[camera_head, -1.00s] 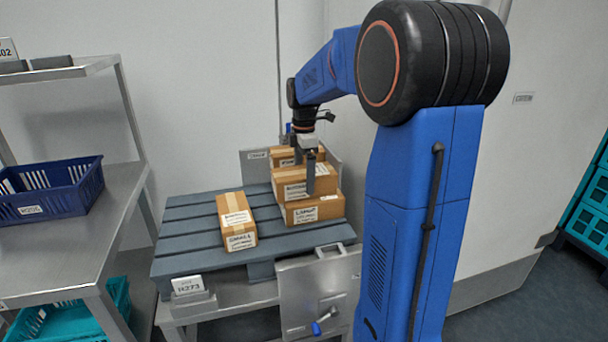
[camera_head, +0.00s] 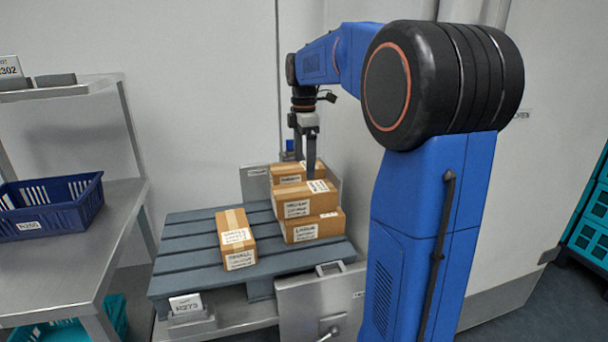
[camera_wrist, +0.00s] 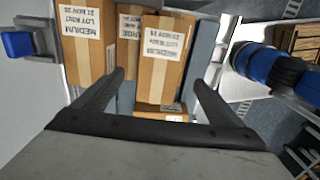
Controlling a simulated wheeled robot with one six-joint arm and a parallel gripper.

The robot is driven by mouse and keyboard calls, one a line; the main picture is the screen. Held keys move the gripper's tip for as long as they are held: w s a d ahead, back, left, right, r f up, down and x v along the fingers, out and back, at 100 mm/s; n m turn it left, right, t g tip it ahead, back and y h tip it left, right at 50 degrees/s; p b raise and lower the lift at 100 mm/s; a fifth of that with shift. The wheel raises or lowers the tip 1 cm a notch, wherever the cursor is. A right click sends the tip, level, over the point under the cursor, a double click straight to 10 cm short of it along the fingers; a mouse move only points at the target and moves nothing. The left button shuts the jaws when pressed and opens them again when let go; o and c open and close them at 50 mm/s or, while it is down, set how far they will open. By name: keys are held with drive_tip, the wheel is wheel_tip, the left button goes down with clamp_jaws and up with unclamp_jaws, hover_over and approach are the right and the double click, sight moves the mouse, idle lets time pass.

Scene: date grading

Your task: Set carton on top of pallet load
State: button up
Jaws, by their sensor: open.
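The pallet (camera_head: 185,252) is blue-grey and slatted. On its right stands a brown carton stack, with a large carton (camera_head: 297,231) at the bottom and a medium carton (camera_head: 291,210) on it. Another carton (camera_head: 284,180) shows behind them. A small carton (camera_head: 236,262) lies alone, left of the stack. My gripper (camera_head: 306,165) is open and empty, pointing down above the stack; its fingertips overlap the cartons in the picture. In the wrist view, a carton labelled MEDIUM (camera_wrist: 162,65) lies below, between my spread fingers, with other cartons beside it.
A metal shelf (camera_head: 75,262) with a dark blue crate (camera_head: 50,225) stands on the left. A metal panel (camera_head: 300,300) stands at the pallet's front, another plate behind the stack. The pallet's left slats are bare. Teal crates (camera_head: 590,225) stand far right.

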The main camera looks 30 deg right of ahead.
drive_tip(key=shift+a+r, duration=0.1)
drive_tip(key=shift+r, duration=0.7)
drive_tip(key=s+a+f+m+t, duration=0.1)
drive_tip(key=s+a+f+m, duration=0.1)
drive_tip(key=s+a+m, duration=0.45)
drive_tip(key=s+a+f+m+t, duration=0.15)
drive_tip(key=s+a, duration=0.25)
drive_tip(key=s, duration=0.6)
drive_tip(key=s+a+f+m+t, duration=0.1)
drive_tip(key=s+a+f+m, duration=0.1)
drive_tip(key=s+f, duration=0.3)
drive_tip(key=s+a+f+m+t, duration=0.1)
drive_tip(key=s+a+f+m, duration=0.2)
drive_tip(key=s, duration=0.5)
wheel_tip(320, 180, down, 3)
drive_tip(key=shift+s+r+m, duration=0.1)
drive_tip(key=shift+s+m, duration=0.25)
drive_tip(key=shift+m, duration=0.55)
